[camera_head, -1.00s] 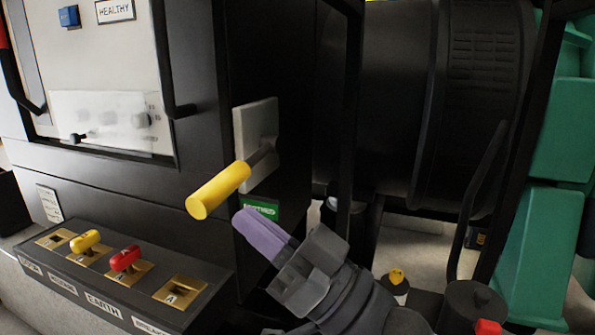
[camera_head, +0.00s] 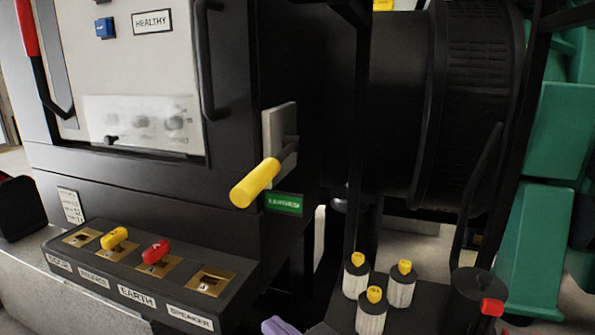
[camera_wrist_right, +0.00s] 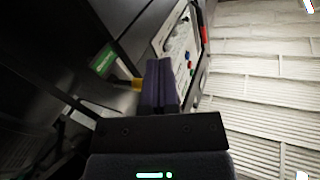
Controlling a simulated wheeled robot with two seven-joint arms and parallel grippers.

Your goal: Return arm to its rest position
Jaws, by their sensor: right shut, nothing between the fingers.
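My right gripper (camera_head: 280,326) shows only as purple fingertips at the bottom edge of the head view. In the right wrist view its two purple fingers (camera_wrist_right: 161,85) are together with nothing between them. It is below and apart from the yellow lever handle (camera_head: 255,183), which sticks out from a grey plate (camera_head: 279,143) on the black cabinet's side. A green label (camera_head: 284,203) sits just below the lever, and a green label (camera_wrist_right: 103,60) also shows in the right wrist view. My left gripper is in neither view.
A sloped black panel (camera_head: 130,287) with brass plates, a yellow key (camera_head: 114,238) and a red key (camera_head: 156,252) stands at lower left. Several white cylinders with yellow tops (camera_head: 371,312) stand at lower right, beside a black post with a red block (camera_head: 492,307). Teal shapes (camera_head: 555,135) stand far right.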

